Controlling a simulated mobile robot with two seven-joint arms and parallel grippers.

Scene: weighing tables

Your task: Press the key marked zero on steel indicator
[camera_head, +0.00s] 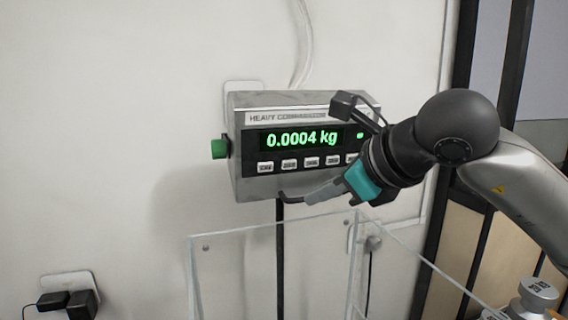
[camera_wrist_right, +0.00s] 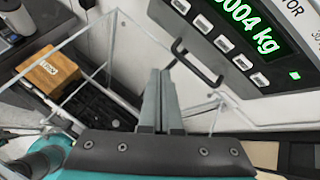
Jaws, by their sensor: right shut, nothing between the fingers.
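The steel indicator (camera_head: 240,180) is fixed to the wall and its green display (camera_head: 301,139) reads 0.0004 kg. A row of several pale keys (camera_head: 289,164) runs below the display; their labels are too small to read, so I cannot tell which is zero. The keys also show in the right wrist view (camera_wrist_right: 224,43). My right gripper (camera_head: 314,196) is shut and empty, pointing left just below the key row. In the right wrist view its fingers (camera_wrist_right: 160,76) are together, apart from the keys. My right wrist hides the indicator's right end. My left gripper is out of view.
A clear-walled enclosure (camera_head: 270,226) stands below the indicator. A black cable (camera_head: 280,250) hangs beneath it. A metal weight (camera_head: 538,292) is at lower right. A wooden block (camera_wrist_right: 48,72) shows at left in the wrist view.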

